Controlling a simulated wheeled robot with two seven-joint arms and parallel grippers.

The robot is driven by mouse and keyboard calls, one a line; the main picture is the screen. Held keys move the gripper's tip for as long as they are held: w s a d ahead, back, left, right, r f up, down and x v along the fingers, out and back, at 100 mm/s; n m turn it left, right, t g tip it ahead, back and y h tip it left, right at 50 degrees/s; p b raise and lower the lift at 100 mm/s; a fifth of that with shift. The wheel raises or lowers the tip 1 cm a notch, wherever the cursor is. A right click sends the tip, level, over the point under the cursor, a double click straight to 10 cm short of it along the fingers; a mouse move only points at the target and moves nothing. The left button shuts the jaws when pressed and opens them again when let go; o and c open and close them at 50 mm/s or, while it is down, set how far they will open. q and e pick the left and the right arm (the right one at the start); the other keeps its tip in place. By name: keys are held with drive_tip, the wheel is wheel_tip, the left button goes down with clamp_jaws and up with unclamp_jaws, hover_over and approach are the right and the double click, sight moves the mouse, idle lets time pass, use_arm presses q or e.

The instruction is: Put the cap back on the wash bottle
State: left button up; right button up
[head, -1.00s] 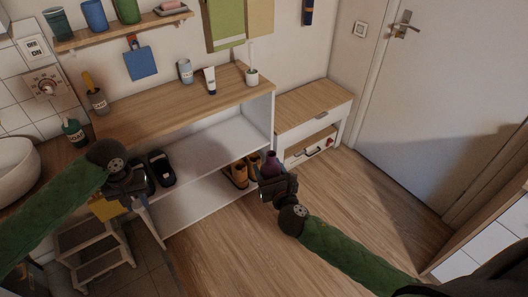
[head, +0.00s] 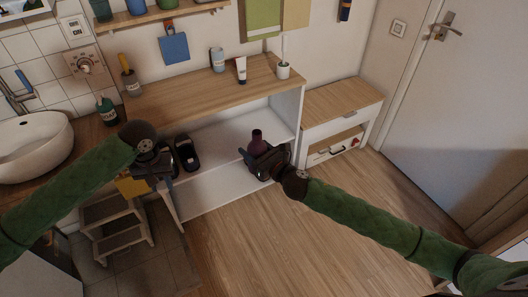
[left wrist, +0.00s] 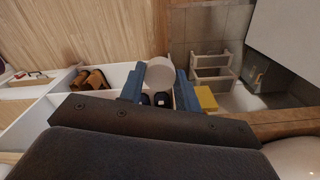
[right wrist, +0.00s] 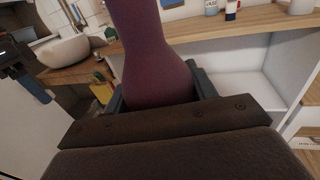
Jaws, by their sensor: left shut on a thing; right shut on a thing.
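The wash bottle (head: 257,141) is dark purple with a narrow neck. My right gripper (head: 262,154) is shut on its lower body and holds it roughly upright in the air, in front of the shelf unit. In the right wrist view the bottle (right wrist: 155,60) fills the middle, its top cut off by the frame. My left gripper (head: 170,180) is left of the bottle and apart from it. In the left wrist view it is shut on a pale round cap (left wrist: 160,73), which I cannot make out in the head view.
The wooden-topped shelf unit (head: 205,92) holds a cup, tube and brushes on top and dark shoes (head: 187,153) inside. A washbasin (head: 35,148) is at left, with a step stool (head: 115,225) below. The wooden floor (head: 290,250) in front is clear.

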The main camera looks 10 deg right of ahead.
drive_tip(key=shift+w+a+r+n+g+y, duration=0.1)
drive_tip(key=shift+w+a+n+g+y, duration=0.35)
drive_tip(key=shift+a, duration=0.35)
drive_tip(key=shift+w+a+r+n+g+y, duration=0.1)
drive_tip(key=shift+w+a+n+g+y, duration=0.15)
drive_tip(key=shift+w+a+n+y, duration=0.35)
drive_tip(key=shift+a, duration=0.15)
use_arm(q)
drive_tip(key=shift+w+r, duration=0.25)
drive_tip(key=shift+r, duration=0.1)
drive_tip(key=w+d+r+m, duration=0.1)
drive_tip(key=w+d+r, duration=0.3)
drive_tip(key=d+r, duration=0.4)
drive_tip(key=w+d+r+m, duration=0.1)
drive_tip(key=w+d+r, duration=0.45)
drive_tip(key=r, duration=0.45)
drive_tip(key=d+r+m, duration=0.2)
drive_tip(key=d+r, duration=0.2)
drive_tip(key=d, duration=0.6)
drive_tip(key=shift+m, duration=0.8)
drive_tip(key=shift+s+d+f, duration=0.25)
drive_tip(key=shift+d+f, duration=0.35)
drive_tip(key=shift+f, duration=0.1)
drive_tip(key=shift+s+d+f, duration=0.2)
drive_tip(key=shift+d+f, duration=0.45)
drive_tip(key=shift+s+d+f, duration=0.25)
drive_tip(key=shift+d+f, duration=0.35)
drive_tip(key=shift+f, duration=0.1)
